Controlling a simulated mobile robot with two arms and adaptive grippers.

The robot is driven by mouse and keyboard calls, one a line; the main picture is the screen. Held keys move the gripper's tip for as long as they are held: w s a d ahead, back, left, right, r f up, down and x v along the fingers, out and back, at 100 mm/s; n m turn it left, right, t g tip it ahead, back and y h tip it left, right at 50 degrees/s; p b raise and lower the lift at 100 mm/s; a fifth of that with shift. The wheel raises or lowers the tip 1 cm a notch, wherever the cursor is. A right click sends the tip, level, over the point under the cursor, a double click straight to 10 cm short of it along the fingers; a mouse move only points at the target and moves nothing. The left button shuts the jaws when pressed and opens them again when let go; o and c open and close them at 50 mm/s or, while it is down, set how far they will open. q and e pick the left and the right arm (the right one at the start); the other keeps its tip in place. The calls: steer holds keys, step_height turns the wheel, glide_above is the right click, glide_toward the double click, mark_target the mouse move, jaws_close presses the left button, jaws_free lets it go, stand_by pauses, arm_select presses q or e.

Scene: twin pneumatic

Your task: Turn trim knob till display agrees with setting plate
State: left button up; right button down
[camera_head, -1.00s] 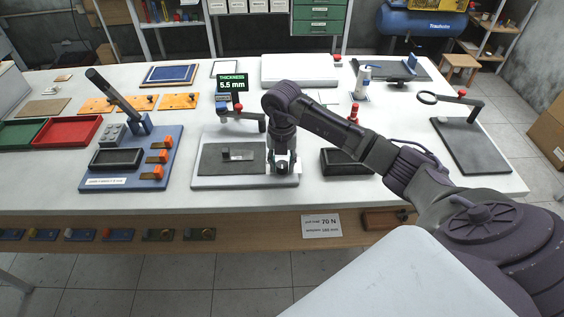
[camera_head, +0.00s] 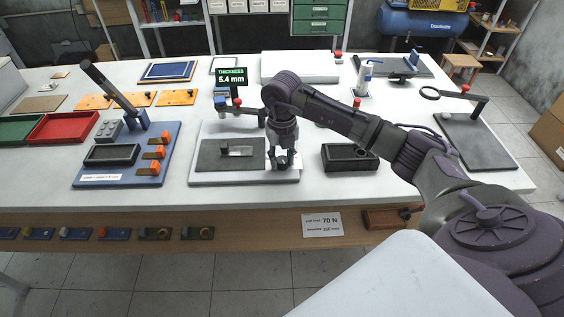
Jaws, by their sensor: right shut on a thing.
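The black display (camera_head: 231,76) stands on a post behind the grey gauge base (camera_head: 215,178) and reads "THICKNESS 5.4 mm" in green. My right gripper (camera_head: 283,158) points down at the right front of this base, shut on the dark trim knob (camera_head: 282,162); its fingers hide much of the knob. A small white plate (camera_head: 297,160) shows beside the fingers, partly covered, and I cannot read any writing on it. I cannot tell whether it is the setting plate. My left gripper is not in view.
A blue fixture (camera_head: 127,172) with a raised black lever and orange blocks stands left of the base. A black tray (camera_head: 350,158) lies close on the right. A sign (camera_head: 322,224) on the bench front reads 70 N. Bare white bench lies in front of the base.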

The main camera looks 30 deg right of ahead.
mark_target(282, 160)
steer(key=n+b, duration=0.4)
steer(key=n, duration=0.2)
steer(key=shift+f+n, duration=0.1)
steer(key=shift+n, duration=0.2)
steer(key=n+b, duration=0.3)
steer(key=n, duration=0.3)
steer(key=n+b, duration=0.3)
steer(key=n, duration=0.3)
steer(key=shift+n, duration=0.3)
steer(key=n+b, duration=0.1)
steer(key=n, duration=0.4)
steer(key=shift+n+b, duration=0.3)
steer(key=shift+b, duration=0.1)
steer(key=c, duration=0.8)
jaws_free()
step_height(282, 160, up, 12)
steer(key=shift+r, duration=0.15)
